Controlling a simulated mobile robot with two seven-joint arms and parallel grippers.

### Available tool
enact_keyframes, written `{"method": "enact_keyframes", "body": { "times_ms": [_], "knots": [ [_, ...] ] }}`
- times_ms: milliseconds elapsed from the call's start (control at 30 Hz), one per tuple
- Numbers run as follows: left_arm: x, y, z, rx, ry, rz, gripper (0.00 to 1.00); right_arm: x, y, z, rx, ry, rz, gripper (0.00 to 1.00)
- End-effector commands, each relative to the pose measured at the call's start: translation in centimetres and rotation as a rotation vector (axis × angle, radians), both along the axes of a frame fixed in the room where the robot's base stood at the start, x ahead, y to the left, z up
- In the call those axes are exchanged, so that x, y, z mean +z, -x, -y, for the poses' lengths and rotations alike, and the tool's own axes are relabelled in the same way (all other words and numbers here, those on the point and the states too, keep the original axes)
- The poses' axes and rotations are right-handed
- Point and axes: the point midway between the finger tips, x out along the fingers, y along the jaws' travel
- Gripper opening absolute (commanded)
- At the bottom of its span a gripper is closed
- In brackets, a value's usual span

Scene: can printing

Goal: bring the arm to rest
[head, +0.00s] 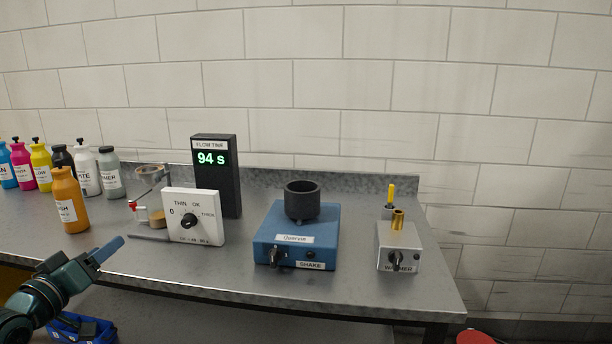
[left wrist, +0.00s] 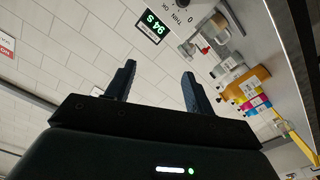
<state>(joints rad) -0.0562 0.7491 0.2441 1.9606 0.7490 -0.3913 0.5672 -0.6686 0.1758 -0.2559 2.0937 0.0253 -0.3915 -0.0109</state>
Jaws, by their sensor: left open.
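My left gripper (head: 104,250) is at the lower left in the head view, in front of the table's front edge and apart from the objects on it. In the left wrist view, its two dark fingers (left wrist: 157,88) are spread with nothing between them, and the wall tiles show behind. The gripper is open and empty. My right gripper does not show in either view.
A blue crate (head: 70,325) is below left.

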Motion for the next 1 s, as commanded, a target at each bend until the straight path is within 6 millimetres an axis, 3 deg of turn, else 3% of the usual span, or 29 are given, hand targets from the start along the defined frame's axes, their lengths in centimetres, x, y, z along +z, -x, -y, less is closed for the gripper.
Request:
{"method": "enact_keyframes", "body": {
  "times_ms": [33,267,400,500,600,733,833,1000],
  "knots": [
    [-3.2,0.5,1.4,-0.010,-0.025,-0.052,0.53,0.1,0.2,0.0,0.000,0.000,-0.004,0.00],
    [-15.0,4.8,8.0,-0.074,-0.194,-0.234,0.53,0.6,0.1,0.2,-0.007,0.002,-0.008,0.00],
    [-21.8,9.8,13.8,-0.150,-0.311,-0.347,0.53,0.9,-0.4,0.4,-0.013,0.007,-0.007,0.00],
    [-25.5,14.1,18.3,-0.216,-0.392,-0.412,0.53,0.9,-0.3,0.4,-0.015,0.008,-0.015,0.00],
    [-27.7,17.9,22.2,-0.277,-0.462,-0.455,0.53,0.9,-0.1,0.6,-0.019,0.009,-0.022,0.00],
    [-28.9,21.1,25.6,-0.331,-0.523,-0.483,0.53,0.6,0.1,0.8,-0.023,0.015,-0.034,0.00],
    [-29.2,22.3,26.9,-0.351,-0.548,-0.491,0.53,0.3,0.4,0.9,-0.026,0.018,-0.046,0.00],
    [-29.3,22.6,27.2,-0.359,-0.557,-0.492,0.53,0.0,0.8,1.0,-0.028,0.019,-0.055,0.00]
  ]
}}
